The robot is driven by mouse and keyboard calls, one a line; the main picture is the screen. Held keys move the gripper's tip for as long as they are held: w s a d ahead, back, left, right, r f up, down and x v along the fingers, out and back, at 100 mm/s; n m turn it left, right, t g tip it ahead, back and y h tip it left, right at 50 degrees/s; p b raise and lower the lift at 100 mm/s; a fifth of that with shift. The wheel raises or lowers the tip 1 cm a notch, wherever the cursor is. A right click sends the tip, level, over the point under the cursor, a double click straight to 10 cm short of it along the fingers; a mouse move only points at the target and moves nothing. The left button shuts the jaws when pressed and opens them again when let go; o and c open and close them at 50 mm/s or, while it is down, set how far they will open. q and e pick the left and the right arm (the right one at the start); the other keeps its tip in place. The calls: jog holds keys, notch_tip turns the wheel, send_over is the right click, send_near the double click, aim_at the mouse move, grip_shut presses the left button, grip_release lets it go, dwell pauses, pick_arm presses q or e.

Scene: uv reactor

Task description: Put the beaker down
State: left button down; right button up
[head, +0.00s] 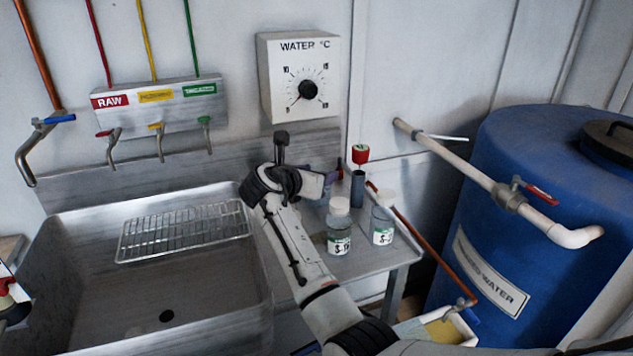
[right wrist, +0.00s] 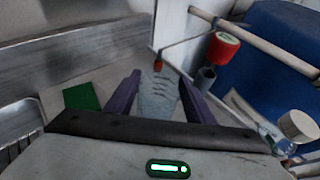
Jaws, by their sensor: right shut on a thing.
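The beaker is clear with graduation marks and shows between the purple fingers in the right wrist view (right wrist: 158,97). My right gripper (head: 331,179) is shut on it, over the metal counter beside the sink. In the head view my wrist and fingers hide most of the beaker. I cannot tell whether its base touches the counter (head: 372,262). My left gripper does not show clearly in either view.
Two labelled bottles, one (head: 339,228) and another (head: 382,222), stand right of my forearm. A dark holder with a red-topped item (head: 360,155) stands behind them. The sink (head: 100,290) with a wire rack (head: 185,232) is left. A green patch (right wrist: 82,96) lies on the counter.

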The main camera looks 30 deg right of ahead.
jog(key=shift+f, duration=0.95)
jog(key=o, duration=1.2)
jog(key=shift+f, duration=0.1)
jog(key=shift+s+a+r, duration=0.1)
jog(key=shift+a+r, duration=0.15)
jog(key=shift+r, duration=0.05)
jog(key=v, duration=1.1)
jog(key=shift+s+a+r, duration=0.1)
jog(key=shift+a, duration=0.1)
